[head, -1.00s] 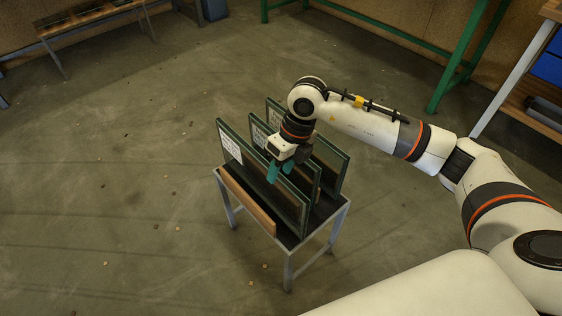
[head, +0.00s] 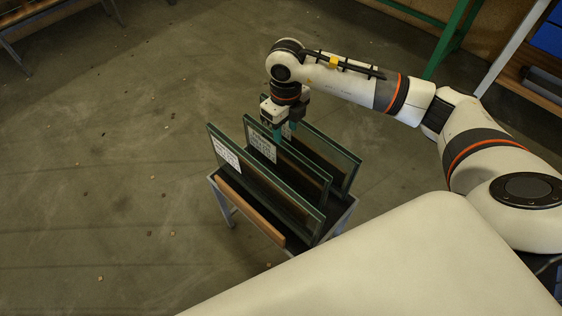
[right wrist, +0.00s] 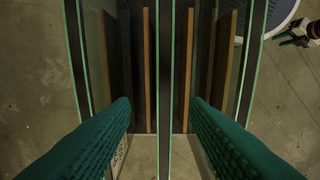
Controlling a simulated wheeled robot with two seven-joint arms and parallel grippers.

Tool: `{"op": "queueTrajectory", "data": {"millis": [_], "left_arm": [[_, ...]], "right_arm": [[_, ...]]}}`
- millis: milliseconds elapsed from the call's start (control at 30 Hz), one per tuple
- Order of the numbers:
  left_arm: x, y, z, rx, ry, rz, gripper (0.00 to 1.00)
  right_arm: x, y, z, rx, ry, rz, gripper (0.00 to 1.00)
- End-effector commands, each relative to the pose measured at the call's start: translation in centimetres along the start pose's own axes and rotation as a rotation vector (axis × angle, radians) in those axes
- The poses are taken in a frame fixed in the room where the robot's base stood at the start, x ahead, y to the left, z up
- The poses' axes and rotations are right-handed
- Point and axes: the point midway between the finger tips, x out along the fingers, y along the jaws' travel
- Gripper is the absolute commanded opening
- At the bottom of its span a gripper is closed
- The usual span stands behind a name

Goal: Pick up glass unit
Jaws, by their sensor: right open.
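Three framed glass units stand upright, side by side, in the rack: the front one (head: 262,185), the middle one (head: 318,182) and the back one (head: 345,168). White labels show at their left ends. My right gripper (head: 284,133) points down at the top edge of the middle unit, near its label. In the right wrist view the open teal fingers (right wrist: 165,125) lie on either side of the middle unit's edge (right wrist: 165,60), with gaps visible on both sides. How deep the fingertips reach is unclear.
The rack is a small metal-legged stand with a wooden strip (head: 250,212) along its front. The neighbouring units stand close to the fingers. Open concrete floor (head: 110,170) lies to the left. A green metal frame (head: 452,35) and shelving stand behind at the right.

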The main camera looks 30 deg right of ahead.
Motion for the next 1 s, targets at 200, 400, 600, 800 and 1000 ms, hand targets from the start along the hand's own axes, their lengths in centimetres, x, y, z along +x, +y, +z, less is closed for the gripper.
{"op": "queueTrajectory", "data": {"millis": [200,400,600,800,1000], "left_arm": [[-0.3,0.1,0.7,-0.001,-0.004,0.001,0.36],[-0.4,0.1,0.9,-0.001,-0.007,0.001,0.36],[-0.5,0.0,1.0,-0.001,-0.006,0.001,0.36],[-0.8,0.0,1.5,-0.001,-0.006,0.0,0.36],[-1.0,0.0,2.0,-0.002,-0.016,0.0,0.36]], "right_arm": [[3.5,0.0,0.0,0.0,-0.001,0.0,0.42],[4.5,-0.1,0.0,-0.001,0.0,-0.001,0.42],[7.1,-0.5,0.2,-0.001,-0.003,-0.002,0.42],[9.3,-0.5,0.1,-0.001,0.0,-0.001,0.42],[9.2,-0.5,0.1,-0.001,0.001,-0.001,0.4]]}}
